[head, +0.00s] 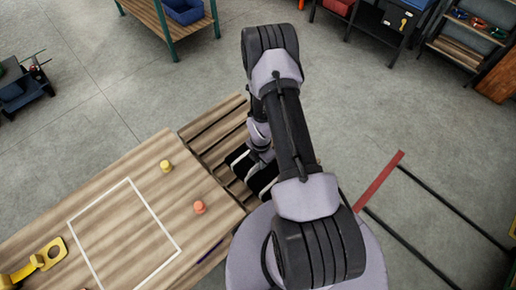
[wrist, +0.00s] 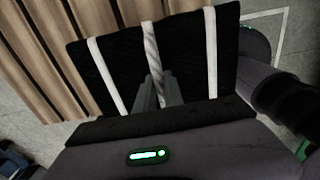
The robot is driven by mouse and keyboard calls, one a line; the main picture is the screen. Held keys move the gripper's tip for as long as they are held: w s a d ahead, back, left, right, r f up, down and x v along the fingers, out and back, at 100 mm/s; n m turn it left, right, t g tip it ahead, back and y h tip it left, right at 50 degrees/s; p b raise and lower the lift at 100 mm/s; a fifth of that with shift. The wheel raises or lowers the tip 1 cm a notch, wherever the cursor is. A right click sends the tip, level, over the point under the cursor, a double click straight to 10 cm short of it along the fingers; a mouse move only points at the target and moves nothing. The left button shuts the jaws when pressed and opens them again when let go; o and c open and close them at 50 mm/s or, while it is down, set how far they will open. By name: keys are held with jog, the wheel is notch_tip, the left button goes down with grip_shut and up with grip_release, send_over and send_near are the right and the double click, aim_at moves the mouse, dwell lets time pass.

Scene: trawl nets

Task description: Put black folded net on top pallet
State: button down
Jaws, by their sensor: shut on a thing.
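The black folded net (wrist: 185,60) has two white straps and a twisted pale rope across its middle. It fills the centre of the wrist view. My gripper (wrist: 157,92) is shut on the net at the rope. In the head view the net (head: 240,160) shows as a dark bundle with white stripes, partly hidden by my arm. The slatted wooden pallet (head: 198,128) is beside and partly behind the net. Its slats also show in the wrist view (wrist: 50,50), left of the net. I cannot tell whether the net touches the pallet.
A wooden table (head: 90,215) on the left bears a white outlined square, a yellow peg (head: 166,166), an orange peg (head: 199,207) and a yellow tool (head: 45,255). A red bar (head: 380,181) lies on the right. Shelves stand at the back; grey floor between is open.

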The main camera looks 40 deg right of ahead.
jog(key=w+d, duration=0.2)
jog(key=w+d+b, duration=0.1)
jog(key=w+d, duration=0.1)
jog(key=w+d+f+b, duration=0.1)
jog(key=w, duration=0.1)
jog(key=shift+w+d, duration=0.4)
notch_tip(320, 180, down, 4)
jog(key=shift+r+b, duration=0.2)
jog(key=shift+b, duration=0.45)
jog(key=shift+r, duration=0.15)
jog(key=c, duration=1.5)
grip_release()
jog(key=shift+o, duration=0.2)
